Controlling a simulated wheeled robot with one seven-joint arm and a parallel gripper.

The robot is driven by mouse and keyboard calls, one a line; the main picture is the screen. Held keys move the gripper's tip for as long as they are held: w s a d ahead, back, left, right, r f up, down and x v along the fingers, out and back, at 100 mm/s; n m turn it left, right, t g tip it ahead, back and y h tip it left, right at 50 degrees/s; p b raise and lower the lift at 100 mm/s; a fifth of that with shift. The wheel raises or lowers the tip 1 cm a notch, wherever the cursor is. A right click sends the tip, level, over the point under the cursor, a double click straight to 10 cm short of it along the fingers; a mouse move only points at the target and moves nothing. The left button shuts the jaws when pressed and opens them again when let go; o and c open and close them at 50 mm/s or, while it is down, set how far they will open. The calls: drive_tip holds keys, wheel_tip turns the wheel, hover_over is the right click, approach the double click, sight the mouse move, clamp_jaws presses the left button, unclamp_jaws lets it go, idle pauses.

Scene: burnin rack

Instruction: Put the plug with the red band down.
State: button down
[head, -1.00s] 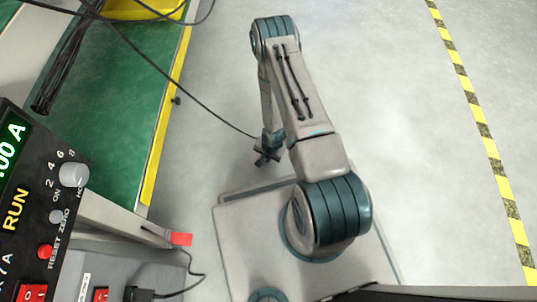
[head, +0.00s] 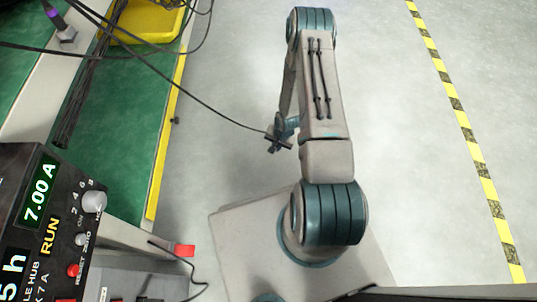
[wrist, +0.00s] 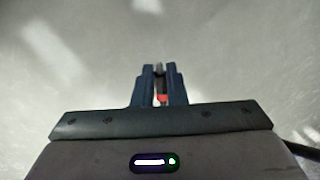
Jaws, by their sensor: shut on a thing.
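The plug with the red band (wrist: 162,98) is between my gripper's fingers in the wrist view; its red band and a grey part show, the rest is hidden by the fingers. My gripper (wrist: 160,82) is shut on it. In the head view my gripper (head: 280,146) hangs over bare floor, right of the green bench, and the plug in it is too small to make out. A dark cable (head: 215,110) runs from the upper left to my gripper.
The green bench (head: 120,150) has a yellow edge and a yellow tray (head: 150,27) at the back. A plug with a purple band (head: 53,14) stands at the upper left. The hub panel (head: 35,210) reads 7.00 A. A red tab (head: 184,250) sticks out nearby. The floor at right is clear.

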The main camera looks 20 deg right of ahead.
drive_tip(key=w+r+n, duration=0.3)
drive_tip(key=w+r, duration=0.7)
drive_tip(key=r, duration=0.4)
drive_tip(key=w+a+r+n+g+p, duration=0.1)
drive_tip(key=w+a+r+n, duration=0.15)
drive_tip(key=r, duration=0.85)
drive_tip(key=w+a+r+n, duration=0.1)
drive_tip(key=a+r+n, duration=0.25)
drive_tip(key=r, duration=0.75)
drive_tip(key=s+r+p, duration=0.3)
drive_tip(key=r+p, duration=0.7)
drive_tip(key=p, duration=0.1)
drive_tip(key=s+r+p, duration=0.3)
drive_tip(key=r+p, duration=0.7)
drive_tip(key=p, duration=0.2)
drive_tip(key=s+r+p, duration=0.3)
drive_tip(key=r+p, duration=0.7)
drive_tip(key=p, duration=0.2)
drive_tip(key=shift+s+a+m, duration=0.25)
drive_tip(key=shift+s+m, duration=0.05)
drive_tip(key=shift+m, duration=0.1)
